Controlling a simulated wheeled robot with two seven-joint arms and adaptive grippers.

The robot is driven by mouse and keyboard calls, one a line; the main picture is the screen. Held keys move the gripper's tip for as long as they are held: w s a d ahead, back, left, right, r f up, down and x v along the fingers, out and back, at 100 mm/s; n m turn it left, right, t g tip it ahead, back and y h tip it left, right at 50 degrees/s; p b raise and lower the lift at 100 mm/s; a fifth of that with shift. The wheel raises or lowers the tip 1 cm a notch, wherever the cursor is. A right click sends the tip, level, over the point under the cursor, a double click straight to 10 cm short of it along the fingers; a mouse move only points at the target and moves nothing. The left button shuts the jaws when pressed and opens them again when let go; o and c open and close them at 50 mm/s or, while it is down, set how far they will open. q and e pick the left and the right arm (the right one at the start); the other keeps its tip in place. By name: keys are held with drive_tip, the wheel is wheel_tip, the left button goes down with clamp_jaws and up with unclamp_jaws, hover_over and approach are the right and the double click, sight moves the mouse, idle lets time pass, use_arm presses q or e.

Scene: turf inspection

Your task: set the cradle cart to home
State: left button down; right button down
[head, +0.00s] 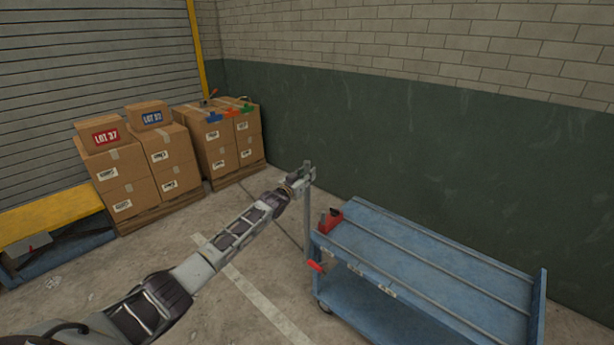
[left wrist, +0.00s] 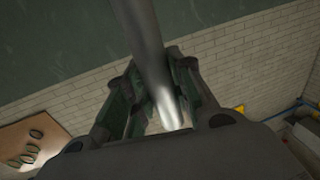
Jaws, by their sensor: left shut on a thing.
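The cradle cart (head: 430,260) is a blue cart with long rails along its top, at the lower right of the head view. A grey upright post (head: 307,225) rises at its left end. My left gripper (head: 300,177) is at the top of this post, shut on it. In the left wrist view the shiny round bar (left wrist: 153,60) runs between the fingers of the left gripper (left wrist: 150,110). A red block (head: 330,219) sits on the cart's left corner, and a red lever (head: 315,266) sticks out below it. My right gripper is not in view.
Stacked cartons (head: 125,180) stand on pallets at the back left, by a shutter (head: 90,60). A green and brick wall (head: 450,130) runs behind the cart. A pale line (head: 255,290) marks the floor. Open floor lies left of the cart.

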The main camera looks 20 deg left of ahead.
use_arm(q)
drive_tip(key=c, duration=1.6)
unclamp_jaws()
drive_tip(key=shift+w+a+r, duration=0.1)
drive_tip(key=shift+a+r, duration=0.1)
drive_tip(key=shift+a, duration=0.1)
drive_tip(key=o, duration=0.4)
drive_tip(key=shift+f, duration=0.1)
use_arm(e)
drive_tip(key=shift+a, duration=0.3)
use_arm(q)
drive_tip(key=shift+d+f, duration=0.1)
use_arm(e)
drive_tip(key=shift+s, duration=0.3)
use_arm(q)
drive_tip(key=shift+s, duration=0.2)
drive_tip(key=s+a, duration=0.2)
drive_tip(key=s, duration=0.9)
drive_tip(key=shift+s, duration=0.2)
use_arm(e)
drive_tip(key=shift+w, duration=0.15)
